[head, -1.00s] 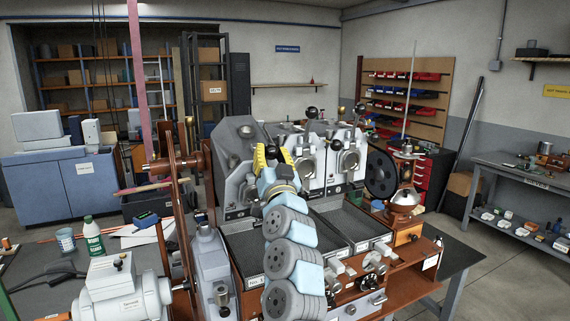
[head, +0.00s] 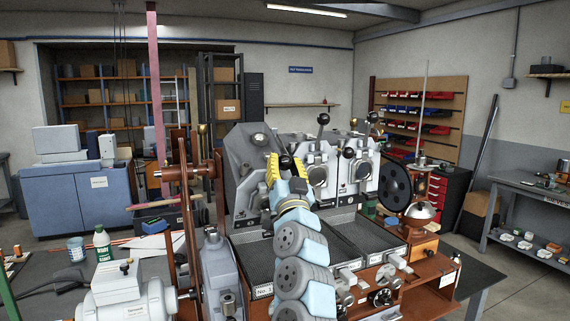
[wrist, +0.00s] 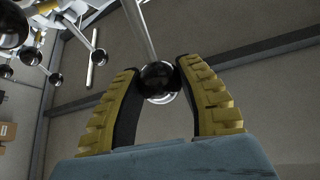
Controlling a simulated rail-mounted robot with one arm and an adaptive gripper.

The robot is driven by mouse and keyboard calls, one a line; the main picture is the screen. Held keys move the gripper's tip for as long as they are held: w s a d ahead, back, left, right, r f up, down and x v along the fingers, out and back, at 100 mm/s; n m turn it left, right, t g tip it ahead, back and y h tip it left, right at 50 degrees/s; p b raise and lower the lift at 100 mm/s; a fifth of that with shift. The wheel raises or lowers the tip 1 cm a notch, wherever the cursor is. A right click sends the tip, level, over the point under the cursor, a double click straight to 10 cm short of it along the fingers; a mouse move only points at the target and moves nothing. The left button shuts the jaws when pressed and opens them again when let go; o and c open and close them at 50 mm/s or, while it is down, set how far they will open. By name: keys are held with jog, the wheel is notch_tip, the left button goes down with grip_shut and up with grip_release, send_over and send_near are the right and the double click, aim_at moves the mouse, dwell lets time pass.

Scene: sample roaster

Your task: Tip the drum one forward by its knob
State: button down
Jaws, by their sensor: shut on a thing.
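My gripper (head: 285,168) has yellow ribbed fingers and stands in front of the leftmost grey roaster unit (head: 245,150). In the wrist view the gripper (wrist: 160,85) is shut on a round black knob (wrist: 158,76), one finger on each side of it. A pale metal rod (wrist: 138,28) runs from the knob toward the top of the wrist view. In the head view the knob (head: 284,161) shows dark between the fingers. My gripper and arm hide much of the unit's front, so its drum cannot be made out clearly.
Two similar grey units with black-knobbed levers (head: 323,119) stand close on the right. Dark trays (head: 365,238) lie in front of them. A wooden post with a wheel (head: 184,230) and a grey motor (head: 130,298) are at the left.

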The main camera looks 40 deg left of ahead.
jog(key=c, duration=1.1)
grip_release()
jog(key=shift+w, duration=0.1)
jog(key=o, duration=0.5)
jog(key=shift+d+f, duration=0.2)
jog(key=shift+a+r, duration=0.1)
jog(key=shift+s, duration=0.2)
jog(key=shift+v, duration=0.85)
jog(key=shift+s+d+f, duration=0.2)
jog(key=shift+d+f, duration=0.05)
jog(key=v, duration=0.9)
jog(key=shift+d+f, duration=0.15)
